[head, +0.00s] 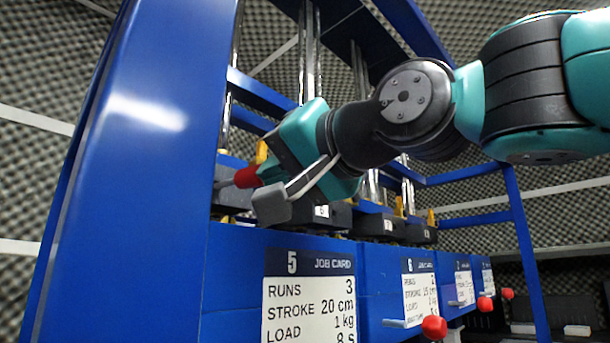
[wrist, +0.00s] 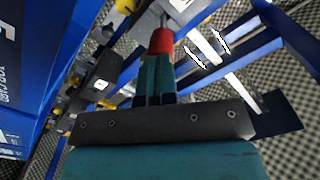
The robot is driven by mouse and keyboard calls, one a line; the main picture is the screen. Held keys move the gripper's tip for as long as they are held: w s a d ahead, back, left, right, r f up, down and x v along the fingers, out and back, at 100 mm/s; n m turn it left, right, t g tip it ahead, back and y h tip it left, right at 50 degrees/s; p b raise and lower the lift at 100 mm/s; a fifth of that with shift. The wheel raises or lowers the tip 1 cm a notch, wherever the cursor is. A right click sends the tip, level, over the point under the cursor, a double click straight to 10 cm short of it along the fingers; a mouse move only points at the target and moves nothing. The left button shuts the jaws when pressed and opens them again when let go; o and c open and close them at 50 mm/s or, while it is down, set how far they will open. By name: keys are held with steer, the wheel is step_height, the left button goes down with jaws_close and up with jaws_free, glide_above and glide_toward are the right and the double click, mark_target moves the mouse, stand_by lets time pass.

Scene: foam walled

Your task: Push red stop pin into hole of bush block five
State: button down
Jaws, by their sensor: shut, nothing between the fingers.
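The red stop pin (head: 246,177) is at the left in the head view, its grey shaft running left toward the dark block at station five. Its red head shows at the top middle of the wrist view (wrist: 160,42). My gripper (head: 262,173) is at the right side of the red head, in line with it. In the wrist view its teal fingers (wrist: 156,72) are shut together, with the tips at the red head. They look in contact, but a small gap cannot be ruled out. Bush block five (head: 229,209) is partly hidden; its hole and the depth of the pin are not visible.
A thick blue post (head: 120,150) stands close at the left. The job card for five (head: 309,300) is on the blue front panel below. Neighbouring block six (head: 322,212) and block seven (head: 388,226) stand to the right. Red-tipped pins (head: 434,326) stick out below.

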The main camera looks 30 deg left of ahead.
mark_target(252, 179)
steer(key=shift+w+a+f, duration=0.1)
steer(key=shift+w+a, duration=0.05)
steer(key=shift+a, duration=0.3)
steer(key=shift+a+p, duration=0.3)
steer(key=shift+p, duration=0.1)
steer(key=shift+p+x, duration=1.35)
steer(key=shift+x, duration=0.45)
steer(key=shift+d+b, duration=0.2)
steer(key=shift+b, duration=0.1)
steer(key=shift+d+f+b, duration=0.1)
steer(key=shift+d+b, duration=0.1)
steer(key=shift+b, duration=0.1)
steer(key=shift+d+b, duration=0.4)
steer(key=shift+d, duration=0.1)
steer(key=b+v, duration=0.9)
steer(key=v, duration=0.9)
steer(key=shift+s+r, duration=0.2)
